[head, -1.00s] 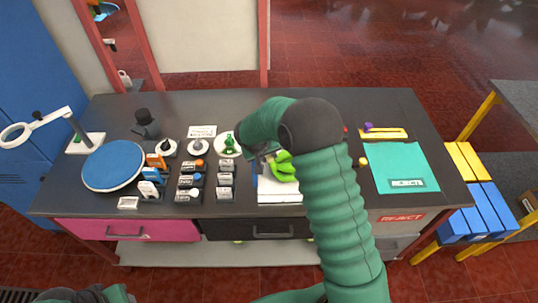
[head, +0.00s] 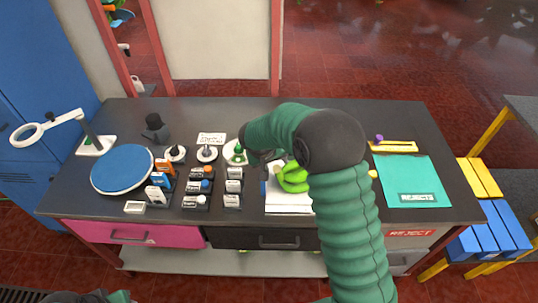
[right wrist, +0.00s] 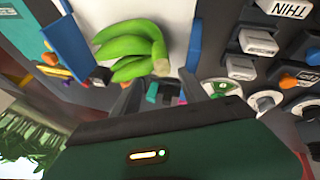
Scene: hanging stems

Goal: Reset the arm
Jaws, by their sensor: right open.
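My right arm (head: 345,215) reaches over the bench from the bottom of the head view and bends left at its dark elbow joint. My right gripper (head: 260,158) is mostly hidden by this arm, above the bench beside the green bananas (head: 292,178). In the right wrist view the gripper (right wrist: 162,92) is open, with nothing seen held between its fingers. The bananas (right wrist: 130,48) lie on a white surface beyond the fingers, apart from them. My left gripper is not in view; only a bit of my left arm shows at the bottom left.
The dark bench holds a blue round disc (head: 122,170), a magnifier (head: 28,133), several labelled small blocks (head: 198,187) and a teal mat (head: 412,181). A green item (head: 238,154) on a white disc stands close to my right gripper. The bench's back strip is fairly clear.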

